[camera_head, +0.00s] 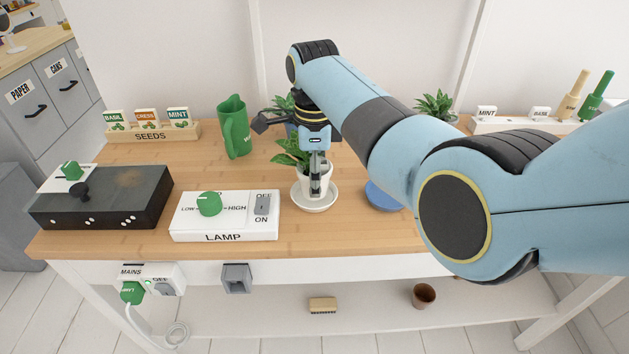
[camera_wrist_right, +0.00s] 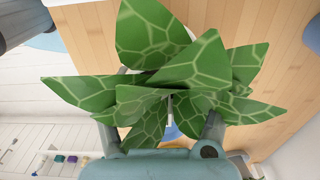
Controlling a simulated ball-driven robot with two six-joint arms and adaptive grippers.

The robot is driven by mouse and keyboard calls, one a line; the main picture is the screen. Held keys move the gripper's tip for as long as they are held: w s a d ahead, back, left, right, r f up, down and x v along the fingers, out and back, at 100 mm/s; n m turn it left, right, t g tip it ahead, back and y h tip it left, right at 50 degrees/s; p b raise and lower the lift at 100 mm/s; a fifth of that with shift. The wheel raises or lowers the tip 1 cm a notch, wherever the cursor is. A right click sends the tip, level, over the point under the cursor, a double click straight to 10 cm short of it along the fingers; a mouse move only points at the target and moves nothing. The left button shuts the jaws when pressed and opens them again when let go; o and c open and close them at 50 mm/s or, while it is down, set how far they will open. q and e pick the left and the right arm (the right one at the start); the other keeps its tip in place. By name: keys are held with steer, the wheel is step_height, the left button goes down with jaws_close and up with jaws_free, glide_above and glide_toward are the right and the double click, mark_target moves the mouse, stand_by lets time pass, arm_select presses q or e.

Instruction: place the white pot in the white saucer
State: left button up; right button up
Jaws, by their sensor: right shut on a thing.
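The white pot (camera_head: 304,186) holds a leafy green plant (camera_head: 290,152) and stands upright over the white saucer (camera_head: 314,206). Its base appears within the saucer's rim; I cannot tell for sure whether it rests on it. My right gripper (camera_head: 316,186) reaches down from above and is shut on the pot, with a finger against its near side. In the right wrist view the plant's veined leaves (camera_wrist_right: 165,75) fill the middle between the fingers and hide the pot and the saucer. My left gripper is not in view.
A blue saucer (camera_head: 383,196) lies just right of the white one, partly behind my arm. The lamp switch box (camera_head: 225,226) is close on the left. A green watering jug (camera_head: 234,128) and other plants (camera_head: 436,104) stand behind. The front desk edge is near.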

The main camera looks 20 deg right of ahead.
steer(key=shift+f, duration=0.5)
steer(key=shift+f, duration=0.1)
steer(key=o, duration=1.5)
steer(key=shift+c, duration=0.2)
step_height(320, 180, up, 12)
steer(key=p, duration=0.1)
